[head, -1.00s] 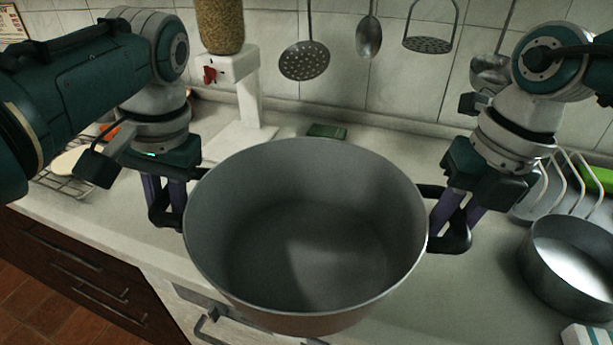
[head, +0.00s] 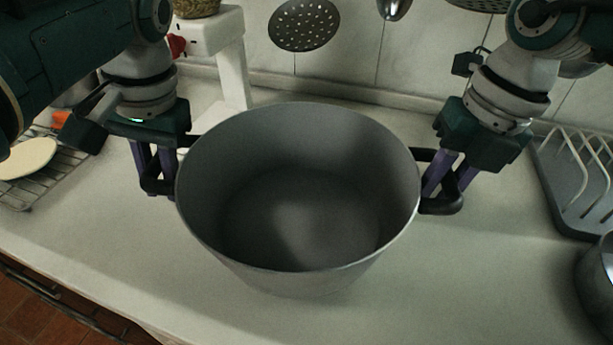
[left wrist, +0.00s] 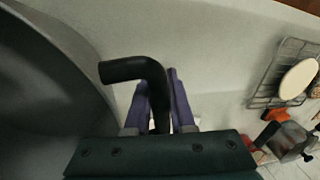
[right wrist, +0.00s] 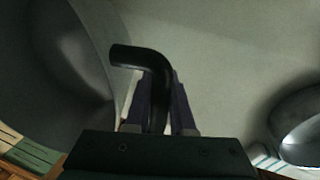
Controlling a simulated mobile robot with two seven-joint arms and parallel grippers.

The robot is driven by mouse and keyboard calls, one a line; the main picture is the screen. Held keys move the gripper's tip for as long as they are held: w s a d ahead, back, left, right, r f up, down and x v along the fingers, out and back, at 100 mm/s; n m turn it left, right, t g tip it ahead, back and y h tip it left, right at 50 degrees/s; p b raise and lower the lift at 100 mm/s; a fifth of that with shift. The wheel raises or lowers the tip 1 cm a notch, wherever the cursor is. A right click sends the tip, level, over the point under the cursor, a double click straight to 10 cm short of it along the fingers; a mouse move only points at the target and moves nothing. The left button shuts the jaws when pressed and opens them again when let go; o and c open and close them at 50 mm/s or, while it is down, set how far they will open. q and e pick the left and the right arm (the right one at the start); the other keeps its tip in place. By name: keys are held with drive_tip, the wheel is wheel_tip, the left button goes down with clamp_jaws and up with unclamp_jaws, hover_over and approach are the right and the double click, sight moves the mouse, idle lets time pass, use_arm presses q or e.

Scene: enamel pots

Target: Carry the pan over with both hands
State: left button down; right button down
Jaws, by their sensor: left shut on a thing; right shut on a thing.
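The pan (head: 300,285) is a large, deep grey pot with black side handles, roughly upright and empty, in the middle of the head view. My left gripper (head: 158,188) is shut on its left handle, which also shows between the purple fingers in the left wrist view (left wrist: 158,105). My right gripper (head: 440,192) is shut on the right handle, which also shows in the right wrist view (right wrist: 158,100). The pan is over the pale counter (head: 110,235). I cannot tell whether its base touches the counter.
A wire rack with a pale round disc (head: 28,158) is at the left. A grey dish rack (head: 580,185) and a metal pot (head: 597,268) are at the right. A white dispenser (head: 228,55) stands behind the pan. The counter in front of the pan is clear.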

use_arm(q)
drive_tip(key=shift+f, duration=0.15)
use_arm(e)
drive_tip(key=shift+f, duration=0.15)
